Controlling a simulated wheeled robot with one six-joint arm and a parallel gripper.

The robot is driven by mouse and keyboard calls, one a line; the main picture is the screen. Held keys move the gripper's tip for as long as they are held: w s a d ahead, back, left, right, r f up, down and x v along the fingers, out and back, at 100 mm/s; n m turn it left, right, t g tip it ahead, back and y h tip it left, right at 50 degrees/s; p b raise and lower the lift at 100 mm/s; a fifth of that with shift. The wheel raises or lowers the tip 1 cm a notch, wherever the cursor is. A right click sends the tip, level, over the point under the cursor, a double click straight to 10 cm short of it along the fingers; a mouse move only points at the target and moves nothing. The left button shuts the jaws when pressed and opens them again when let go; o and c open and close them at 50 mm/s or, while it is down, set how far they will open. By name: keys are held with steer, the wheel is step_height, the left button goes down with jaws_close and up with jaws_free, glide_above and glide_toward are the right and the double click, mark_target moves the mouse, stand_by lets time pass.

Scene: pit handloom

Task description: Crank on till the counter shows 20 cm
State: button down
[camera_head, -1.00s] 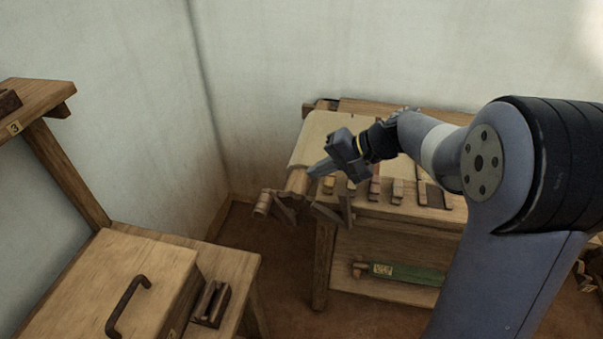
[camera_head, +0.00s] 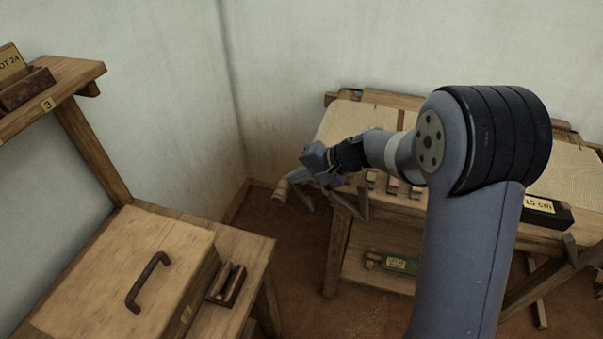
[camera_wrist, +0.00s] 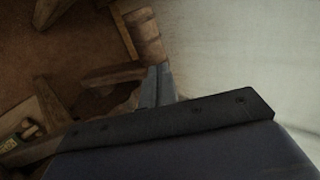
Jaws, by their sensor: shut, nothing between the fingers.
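The counter (camera_head: 538,204) is a dark box with a yellow label at the right of the loom in the head view; it reads 15 cm. The crank's round wooden handle (camera_head: 279,190) sticks out at the loom's left end. My gripper (camera_head: 293,177) is shut and empty, its fingertips right by the handle. In the wrist view the closed fingers (camera_wrist: 155,86) lie just below the crank handle (camera_wrist: 143,34), beside a wooden bar. I cannot tell whether they touch it. My wrist hides part of the crank.
The loom's pale cloth (camera_head: 346,121) lies behind my arm. A green object (camera_head: 398,264) sits on the lower shelf. A lidded wooden chest (camera_head: 130,270) with a dark handle and a shelf (camera_head: 62,90) stand at left. Floor is clear between chest and loom.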

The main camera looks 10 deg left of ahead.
steer(key=shift+a+f+b, duration=0.25)
steer(key=shift+a+b, duration=0.25)
steer(key=shift+b, duration=0.5)
steer(key=shift+a+b, duration=0.55)
steer(key=shift+w+d+r+p, duration=0.1)
steer(key=shift+d+r+p, duration=0.1)
steer(key=shift+r+p, duration=0.25)
steer(key=a+r+v, duration=0.1)
steer(key=v, duration=1.2)
steer(key=shift+a+r+p, duration=0.2)
steer(key=shift+r+p, duration=0.1)
steer(key=shift+f, duration=0.1)
